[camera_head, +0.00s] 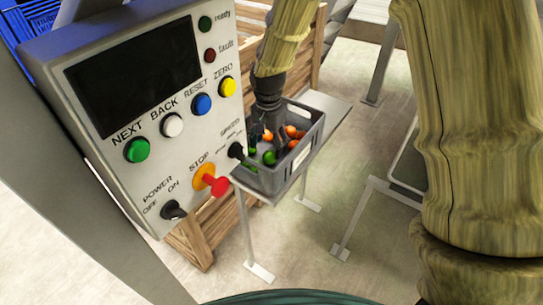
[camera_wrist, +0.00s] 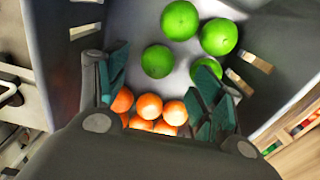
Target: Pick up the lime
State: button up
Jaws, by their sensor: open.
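Several green limes lie in a grey crate (camera_head: 285,178). In the wrist view one lime (camera_wrist: 158,61) lies nearest my gripper, just beyond and between its fingertips. Another lime (camera_wrist: 180,20) lies behind it, and a third lime (camera_wrist: 219,37) lies to the right. In the head view one lime (camera_head: 269,157) shows beside my gripper (camera_head: 281,145), which reaches down into the crate. In the wrist view my gripper (camera_wrist: 160,75) is open, its teal-padded fingers apart with nothing held. The gripper's body hides part of the crate floor.
Several oranges (camera_wrist: 148,106) lie together between the fingers, close to the gripper's palm. The crate walls (camera_wrist: 52,50) rise close on both sides. The crate stands on a narrow metal stand (camera_head: 326,110) next to a control panel (camera_head: 150,100) and a wooden crate (camera_head: 318,50).

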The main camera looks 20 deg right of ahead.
aim_at(270, 152)
jog(key=shift+d+f+p, duration=0.2)
jog(key=shift+f+p, duration=0.35)
jog(key=shift+f, duration=2)
jog(key=shift+c, duration=0.2)
jog(key=c, duration=1.1)
jog(key=shift+r+b, duration=0.7)
jog(key=shift+r, duration=4.35)
